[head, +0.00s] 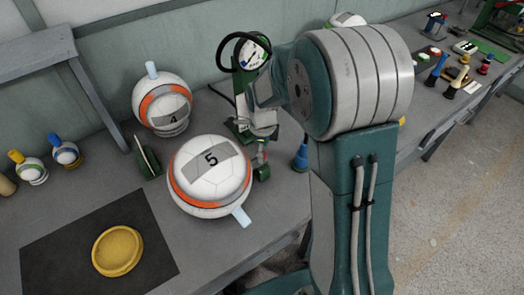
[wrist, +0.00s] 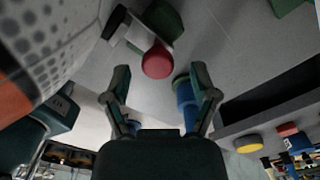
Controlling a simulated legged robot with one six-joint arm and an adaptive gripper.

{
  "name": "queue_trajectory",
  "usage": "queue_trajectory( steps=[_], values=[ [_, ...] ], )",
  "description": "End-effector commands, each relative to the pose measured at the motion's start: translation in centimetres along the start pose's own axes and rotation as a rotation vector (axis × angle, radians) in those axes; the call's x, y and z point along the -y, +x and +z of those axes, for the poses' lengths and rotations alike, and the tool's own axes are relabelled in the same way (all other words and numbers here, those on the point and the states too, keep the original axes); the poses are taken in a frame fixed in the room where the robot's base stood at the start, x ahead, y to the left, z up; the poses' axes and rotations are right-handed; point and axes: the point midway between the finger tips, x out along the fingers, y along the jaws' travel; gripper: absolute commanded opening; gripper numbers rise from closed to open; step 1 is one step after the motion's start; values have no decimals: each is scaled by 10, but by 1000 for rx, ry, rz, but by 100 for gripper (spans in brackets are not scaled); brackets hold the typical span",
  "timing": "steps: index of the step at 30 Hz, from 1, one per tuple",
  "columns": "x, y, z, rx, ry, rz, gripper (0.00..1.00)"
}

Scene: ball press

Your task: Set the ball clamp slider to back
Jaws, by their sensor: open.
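A white ball marked 5 (head: 212,160) with an orange band and a light blue tab (head: 241,216) sits near the bench's front edge. My gripper (head: 261,152) is just right of it, pointing down and partly hidden by my arm. In the wrist view my gripper (wrist: 158,78) is open and empty, with a red round knob (wrist: 157,62) beyond and between its fingertips. A dark and grey piece lies beside the knob. The ball's dotted side (wrist: 40,45) fills the left of that view. I cannot tell which part is the clamp slider, or its position.
A ball marked 4 (head: 162,105) stands behind, with a green plate (head: 147,158) in front. A blue cone-shaped piece (head: 300,156) stands right of my gripper. A yellow disc (head: 117,250) lies on a dark mat (head: 60,235) at front left. Small balls (head: 65,152) stand far left.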

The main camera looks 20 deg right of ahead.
Motion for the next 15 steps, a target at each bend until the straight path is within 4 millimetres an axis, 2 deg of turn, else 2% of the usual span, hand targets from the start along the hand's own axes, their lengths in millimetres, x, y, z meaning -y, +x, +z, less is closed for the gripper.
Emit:
queue_trajectory(
  steps=[3, 11, 14, 15],
  values=[
    [-1, 8, 1, -1, -1, -1, 76],
    [-1, 9, 1, -1, -2, -1, 76],
    [-1, 9, 1, -1, -2, -1, 36],
    [-1, 9, 1, -1, -2, -1, 18]
  ],
)
